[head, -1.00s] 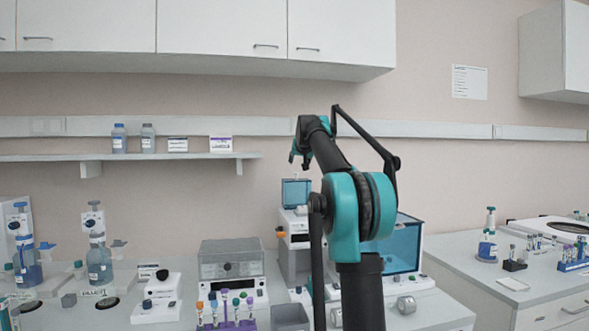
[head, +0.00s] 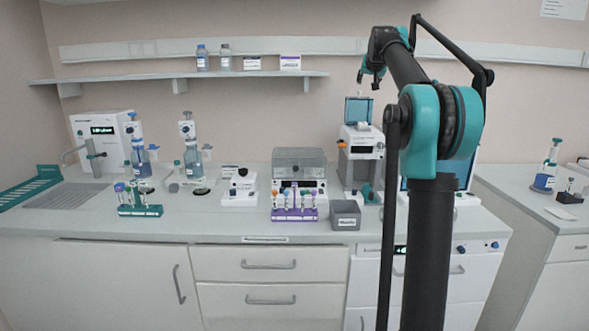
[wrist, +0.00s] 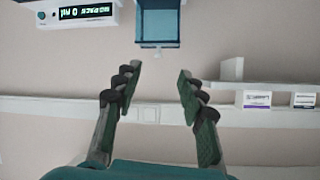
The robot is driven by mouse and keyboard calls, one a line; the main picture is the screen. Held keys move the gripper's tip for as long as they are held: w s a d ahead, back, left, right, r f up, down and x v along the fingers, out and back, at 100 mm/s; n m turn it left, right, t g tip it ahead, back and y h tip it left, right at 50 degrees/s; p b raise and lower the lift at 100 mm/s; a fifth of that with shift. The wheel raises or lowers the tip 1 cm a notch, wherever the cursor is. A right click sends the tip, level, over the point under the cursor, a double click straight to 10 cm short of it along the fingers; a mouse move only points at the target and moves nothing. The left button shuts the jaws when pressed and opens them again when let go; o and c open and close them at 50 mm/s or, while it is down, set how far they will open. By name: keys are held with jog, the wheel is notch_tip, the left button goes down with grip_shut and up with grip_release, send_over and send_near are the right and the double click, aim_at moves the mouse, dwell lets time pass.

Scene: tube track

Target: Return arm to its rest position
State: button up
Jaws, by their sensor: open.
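My arm stands upright at the right of the head view, with its teal elbow high and its forearm raised toward the wall. My gripper (head: 366,77) is at the far end of the forearm, small and partly hidden there. In the wrist view my gripper (wrist: 158,85) shows two dark fingers spread apart. Nothing is between them but the wall. It is in the air, apart from the bench.
A white device with a blue lid (head: 358,108) stands below my gripper. A purple rack (head: 294,214), a green rack (head: 140,210) and a grey bin (head: 345,215) are on the bench (head: 225,222). A shelf (head: 180,78) runs along the wall. My arm hides part of the bench.

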jog(key=s+a+f+n+g, duration=0.1)
jog(key=s+a+f, duration=0.1)
jog(key=s+f, duration=0.5)
jog(key=s+a+f+g, duration=0.2)
jog(key=s+f, duration=0.2)
jog(key=f, duration=0.6)
jog(key=s+a+f+n+g, duration=0.1)
jog(key=s+a+f+g, duration=0.1)
jog(key=s+f, duration=1.7)
jog(key=s+a+f+n+g+y, duration=0.1)
jog(key=s+a+f+g, duration=0.2)
jog(key=s+f, duration=1.7)
jog(key=s, duration=0.6)
jog(key=shift+a+g, duration=0.2)
jog(key=shift+g, duration=0.1)
